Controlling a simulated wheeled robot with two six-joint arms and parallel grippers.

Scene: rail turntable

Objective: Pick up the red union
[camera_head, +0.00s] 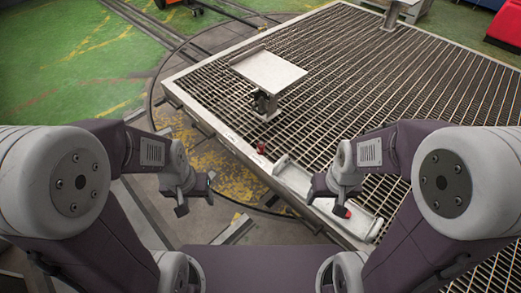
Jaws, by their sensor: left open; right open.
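A small bright red piece (347,213) shows at the pale tray (368,228), close beside a fingertip of my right gripper. A second small, dark red object (261,148) sits on the near edge of the grating, beyond the tray. Both are too small to tell which is the union. My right gripper (326,203) is open over the tray with nothing seen between its fingers; whether it touches the red piece is unclear. My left gripper (197,196) is open and empty, left of the platform edge.
The large grated platform (400,70) fills the middle and right. A small metal table on a post (268,70) stands on it. Another metal stand (395,12) is at the far edge. Green floor (60,60) with rails lies left. A red object (504,30) is far right.

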